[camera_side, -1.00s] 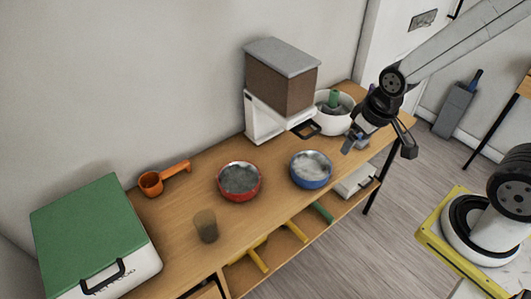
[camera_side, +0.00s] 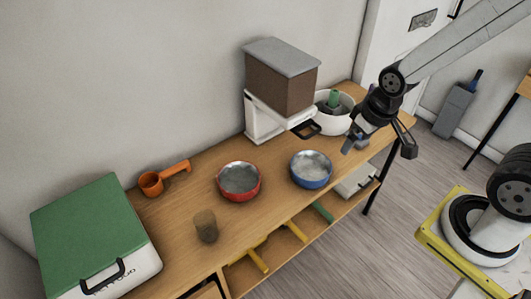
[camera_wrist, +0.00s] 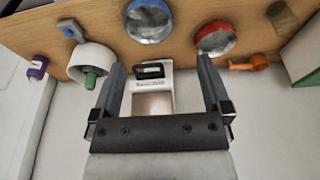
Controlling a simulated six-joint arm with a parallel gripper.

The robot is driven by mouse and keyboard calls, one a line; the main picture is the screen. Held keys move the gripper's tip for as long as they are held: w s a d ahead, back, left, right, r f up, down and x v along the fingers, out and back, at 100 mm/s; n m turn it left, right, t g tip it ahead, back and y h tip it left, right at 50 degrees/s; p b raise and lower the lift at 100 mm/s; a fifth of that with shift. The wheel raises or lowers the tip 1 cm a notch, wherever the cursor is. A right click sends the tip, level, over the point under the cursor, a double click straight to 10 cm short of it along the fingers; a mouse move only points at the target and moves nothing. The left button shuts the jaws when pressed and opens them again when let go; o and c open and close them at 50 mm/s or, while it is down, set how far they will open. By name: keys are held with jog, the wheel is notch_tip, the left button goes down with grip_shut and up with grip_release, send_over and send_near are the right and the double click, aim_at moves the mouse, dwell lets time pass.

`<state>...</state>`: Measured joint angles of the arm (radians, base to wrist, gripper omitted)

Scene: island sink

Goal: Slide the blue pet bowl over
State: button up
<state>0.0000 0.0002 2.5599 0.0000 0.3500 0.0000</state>
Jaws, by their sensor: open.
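The blue pet bowl (camera_side: 311,169) stands upright on the wooden table, to the right of the red bowl (camera_side: 239,181). In the wrist view the blue bowl (camera_wrist: 149,21) is at the top, left of the red bowl (camera_wrist: 215,39). Both bowls have grey metallic insides and look empty. My gripper (camera_side: 352,143) hangs above the right part of the table, right of the blue bowl and apart from it. In the wrist view my gripper (camera_wrist: 160,68) has its fingers wide apart with nothing held between them.
A food dispenser (camera_side: 281,78) stands behind the bowls, with a white pot (camera_side: 334,120) to its right. A brown cup (camera_side: 205,225), an orange scoop (camera_side: 152,183) and a green-lidded box (camera_side: 88,233) are at the left. Bare tabletop lies between the bowls.

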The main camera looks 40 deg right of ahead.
jog(key=shift+f, duration=0.1)
jog(key=c, duration=0.7)
jog(key=shift+w+d+f, duration=0.1)
jog(key=shift+f, duration=0.15)
jog(key=c, duration=0.4)
jog(key=shift+w+d+f, duration=0.1)
jog(key=shift+f, duration=0.3)
grip_shut()
notch_tip(320, 180, down, 15)
jog(key=d, duration=0.2)
jog(key=shift+d+m+t, duration=0.3)
jog(key=shift+d+t, duration=0.1)
